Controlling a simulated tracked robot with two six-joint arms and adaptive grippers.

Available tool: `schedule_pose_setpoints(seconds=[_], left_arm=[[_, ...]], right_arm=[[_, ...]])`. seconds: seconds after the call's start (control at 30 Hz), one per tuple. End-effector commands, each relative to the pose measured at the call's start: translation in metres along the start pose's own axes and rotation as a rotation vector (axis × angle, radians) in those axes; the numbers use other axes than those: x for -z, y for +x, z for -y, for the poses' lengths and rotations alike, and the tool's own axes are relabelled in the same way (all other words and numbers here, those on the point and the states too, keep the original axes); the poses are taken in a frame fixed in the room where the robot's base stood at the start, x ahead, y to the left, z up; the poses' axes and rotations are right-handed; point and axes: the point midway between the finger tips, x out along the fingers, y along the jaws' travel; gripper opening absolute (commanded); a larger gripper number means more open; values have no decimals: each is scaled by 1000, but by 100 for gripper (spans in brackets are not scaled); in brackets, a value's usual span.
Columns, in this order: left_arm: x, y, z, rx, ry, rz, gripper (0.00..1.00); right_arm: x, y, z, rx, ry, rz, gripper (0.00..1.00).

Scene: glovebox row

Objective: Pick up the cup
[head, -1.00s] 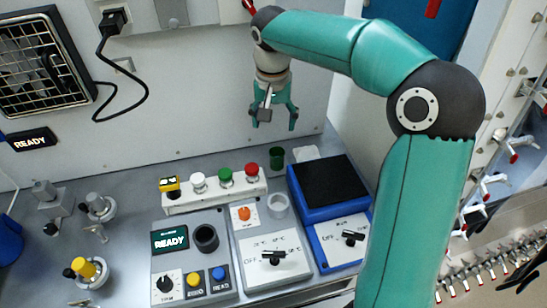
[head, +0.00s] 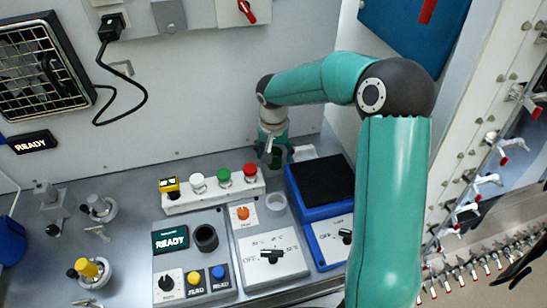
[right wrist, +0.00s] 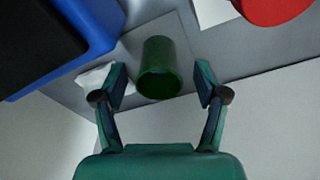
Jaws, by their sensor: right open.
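The cup is a small dark green cylinder (right wrist: 160,68) in the right wrist view, with its open rim towards the camera. It stands on the grey bench near the back wall, and in the head view (head: 276,160) it is partly hidden by my right gripper. My right gripper (right wrist: 161,85) is open and empty, with one finger on each side of the cup and a gap visible on both sides. In the head view my right gripper (head: 276,155) is low at the cup. My left gripper is not in view.
A blue device with a black top (head: 325,183) stands right of the cup. A white strip with coloured buttons (head: 212,192) stands to the left. A white crumpled item (head: 304,152) lies close beside the cup.

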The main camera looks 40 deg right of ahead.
Motion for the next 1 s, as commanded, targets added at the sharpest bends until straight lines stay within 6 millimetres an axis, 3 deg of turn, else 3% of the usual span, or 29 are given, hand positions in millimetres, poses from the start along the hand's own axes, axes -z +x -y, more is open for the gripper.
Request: schedule_pose_setpoints(seconds=[0.27,0.63,1.0], left_arm=[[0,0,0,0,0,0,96],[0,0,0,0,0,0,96],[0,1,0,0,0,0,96]], right_arm=[[0,4,0,0,0,-1,71],[0,3,0,1,-1,-1,9],[2,-5,1,2,-1,-4,8]])
